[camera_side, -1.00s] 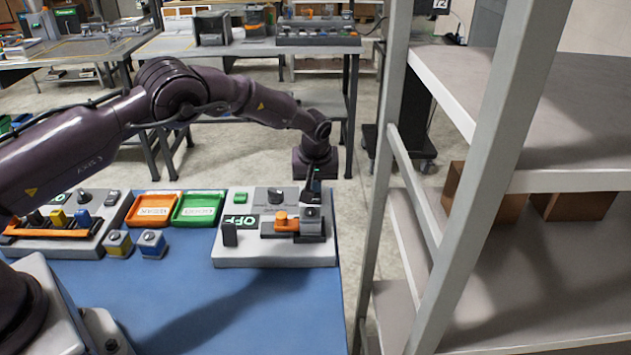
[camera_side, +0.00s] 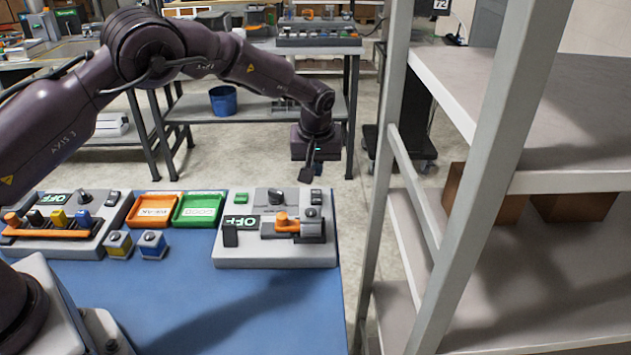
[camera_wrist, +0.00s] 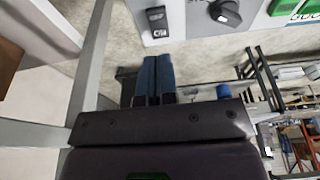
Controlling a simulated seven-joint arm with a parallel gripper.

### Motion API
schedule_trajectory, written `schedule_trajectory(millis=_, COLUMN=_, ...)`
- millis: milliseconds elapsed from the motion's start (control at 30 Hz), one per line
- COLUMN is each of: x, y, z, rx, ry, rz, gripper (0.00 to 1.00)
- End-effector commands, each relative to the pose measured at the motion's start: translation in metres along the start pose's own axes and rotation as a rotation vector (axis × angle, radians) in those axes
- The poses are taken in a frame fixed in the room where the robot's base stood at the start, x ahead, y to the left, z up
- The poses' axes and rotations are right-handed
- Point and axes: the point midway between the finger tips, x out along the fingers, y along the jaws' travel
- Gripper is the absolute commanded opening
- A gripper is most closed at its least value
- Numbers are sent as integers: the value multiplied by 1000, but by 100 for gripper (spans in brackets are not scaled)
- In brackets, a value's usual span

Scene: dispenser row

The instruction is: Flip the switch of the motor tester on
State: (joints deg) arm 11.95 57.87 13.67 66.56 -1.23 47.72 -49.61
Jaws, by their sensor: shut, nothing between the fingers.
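A grey panel (camera_side: 260,258) on the blue table holds an orange part (camera_side: 283,222) in a dark holder, a black knob (camera_side: 277,197) and a small rocker switch (camera_side: 316,196) at its far right corner. Its display (camera_side: 240,222) reads OFF. A second grey panel (camera_side: 75,248) at the left also reads OFF; no label tells me which is the motor tester. My gripper (camera_side: 306,177) is shut and empty, above and beyond the right panel's far edge. In the wrist view the shut fingers (camera_wrist: 154,80) sit apart from the rocker switch (camera_wrist: 156,18).
An orange tray (camera_side: 153,225) and a green tray (camera_side: 196,222) lie between the panels. Two small blocks, yellow (camera_side: 118,243) and blue (camera_side: 152,243), stand in front. A shelf rack (camera_side: 490,150) rises at the right.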

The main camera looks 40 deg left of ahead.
Motion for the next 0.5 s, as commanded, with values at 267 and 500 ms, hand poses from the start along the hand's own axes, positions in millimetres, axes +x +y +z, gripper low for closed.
schedule_trajectory(millis=267, x=-52, y=0, z=5, rx=0, ry=2, rz=1, gripper=0)
schedule_trajectory(millis=500, x=-64, y=0, z=7, rx=-1, ry=1, rz=0, gripper=0)
